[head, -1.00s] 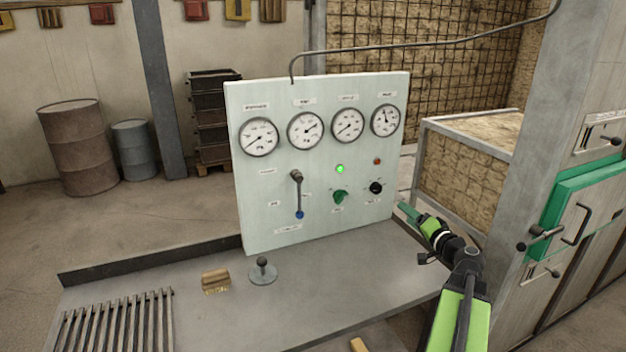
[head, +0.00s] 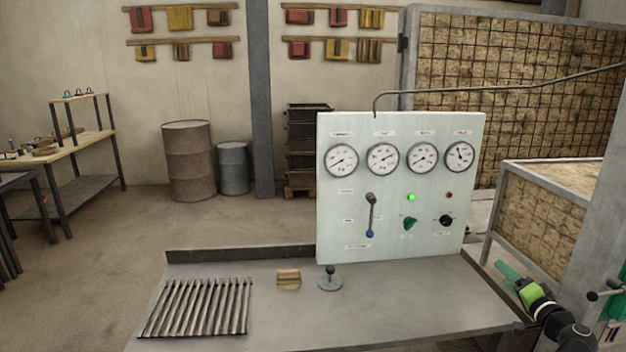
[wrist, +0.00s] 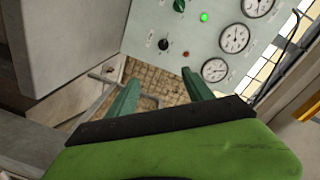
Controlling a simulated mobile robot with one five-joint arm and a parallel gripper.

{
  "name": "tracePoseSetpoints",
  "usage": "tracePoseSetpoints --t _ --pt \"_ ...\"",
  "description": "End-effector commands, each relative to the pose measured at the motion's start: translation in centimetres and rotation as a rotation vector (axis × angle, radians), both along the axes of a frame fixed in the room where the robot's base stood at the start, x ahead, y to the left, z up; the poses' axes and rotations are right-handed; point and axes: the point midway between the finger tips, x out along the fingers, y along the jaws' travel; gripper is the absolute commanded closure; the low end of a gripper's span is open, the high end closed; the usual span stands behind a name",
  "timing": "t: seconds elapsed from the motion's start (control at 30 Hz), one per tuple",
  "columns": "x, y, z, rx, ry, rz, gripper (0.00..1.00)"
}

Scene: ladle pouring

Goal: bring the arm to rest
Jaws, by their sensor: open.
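My gripper (head: 507,274) is at the lower right in the head view, beside the right end of the grey table (head: 420,310). In the wrist view my gripper (wrist: 160,88) shows two green fingers apart with nothing between them. The pale control panel (head: 345,230) stands upright on the table, to the left of my gripper and apart from it.
A slatted grate (head: 198,307), a brush (head: 288,279) and a small round-based stand (head: 330,282) are on the table. A mesh-sided crate (head: 540,207) stands behind my gripper. Two drums (head: 188,165) (head: 233,170) and a workbench (head: 75,150) are at the back left, with open floor before them.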

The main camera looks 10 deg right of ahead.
Motion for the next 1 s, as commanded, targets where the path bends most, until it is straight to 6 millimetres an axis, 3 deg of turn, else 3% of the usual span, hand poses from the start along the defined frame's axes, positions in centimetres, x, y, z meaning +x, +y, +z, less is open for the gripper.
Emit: tracePoseSetpoints --t 0.37,0.57,0.67,0.77,0.9,1.0 --pt "5.1 6.4 1.6 0.000 0.000 0.113 0.40" --pt "9.1 13.0 2.8 -0.004 0.004 0.219 0.40" --pt "11.3 17.7 3.2 -0.024 0.026 0.292 0.40" --pt "13.5 24.3 3.2 -0.067 0.071 0.400 0.40" --pt "15.1 36.4 2.0 -0.169 0.189 0.613 0.40" --pt "14.4 44.7 0.2 -0.258 0.308 0.774 0.40"
